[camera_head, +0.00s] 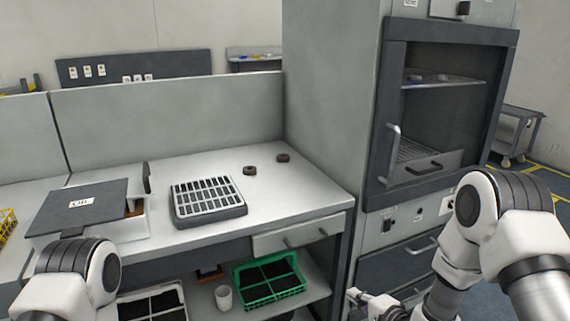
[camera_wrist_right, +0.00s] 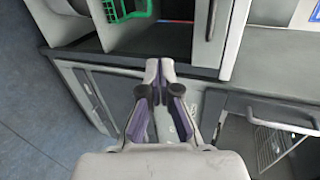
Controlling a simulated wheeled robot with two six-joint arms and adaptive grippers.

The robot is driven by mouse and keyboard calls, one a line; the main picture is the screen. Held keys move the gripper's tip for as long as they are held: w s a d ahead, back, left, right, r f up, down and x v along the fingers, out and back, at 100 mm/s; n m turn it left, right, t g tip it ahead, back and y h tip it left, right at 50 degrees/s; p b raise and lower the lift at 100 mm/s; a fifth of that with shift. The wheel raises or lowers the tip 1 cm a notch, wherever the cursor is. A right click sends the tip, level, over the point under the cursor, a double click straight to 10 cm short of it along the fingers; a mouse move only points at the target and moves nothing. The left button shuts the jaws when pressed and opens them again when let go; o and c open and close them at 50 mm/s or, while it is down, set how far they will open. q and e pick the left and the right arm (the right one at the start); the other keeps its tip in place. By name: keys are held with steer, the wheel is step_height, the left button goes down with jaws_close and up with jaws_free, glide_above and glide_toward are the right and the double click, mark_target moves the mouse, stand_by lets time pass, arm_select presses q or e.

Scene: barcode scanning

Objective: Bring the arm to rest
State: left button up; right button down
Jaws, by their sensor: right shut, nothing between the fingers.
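My right arm (camera_head: 470,240) comes in from the right in the head view, bent and held in front of the tall cabinet. My right gripper (camera_head: 362,296) is low, in front of the cabinet's lower part. In the right wrist view the right gripper (camera_wrist_right: 159,62) has its fingertips together, with nothing between them. My left arm (camera_head: 75,275) shows at the lower left of the head view; its gripper is out of the picture.
The bench (camera_head: 290,195) carries a slotted rack (camera_head: 207,215), two small dark round parts and a lidded box (camera_head: 78,205). A green crate (camera_head: 270,294) and a white cup (camera_head: 223,297) stand on the shelf below. The tall cabinet (camera_head: 335,100) stands right of the bench.

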steer(key=s+f+n+g+h+p, duration=0.1)
steer(key=s+f+g, duration=0.1)
steer(key=s+f, duration=0.3)
steer(key=s+f+g+h+p, duration=0.1)
steer(key=s+f+g+p, duration=0.2)
steer(key=s, duration=0.5)
arm_select(q)
steer(key=shift+r, duration=2.7)
arm_select(e)
steer(key=s+d+f+n+g+h, duration=0.1)
steer(key=s+n+g, duration=0.3)
steer(key=s, duration=0.7)
steer(key=s+d+f+n+g+h, duration=0.1)
steer(key=s+f+n+g, duration=0.3)
steer(key=s+n, duration=0.4)
steer(key=shift+s+d+n+h, duration=0.4)
steer(key=shift+s+d, duration=0.45)
steer(key=shift+s, duration=0.95)
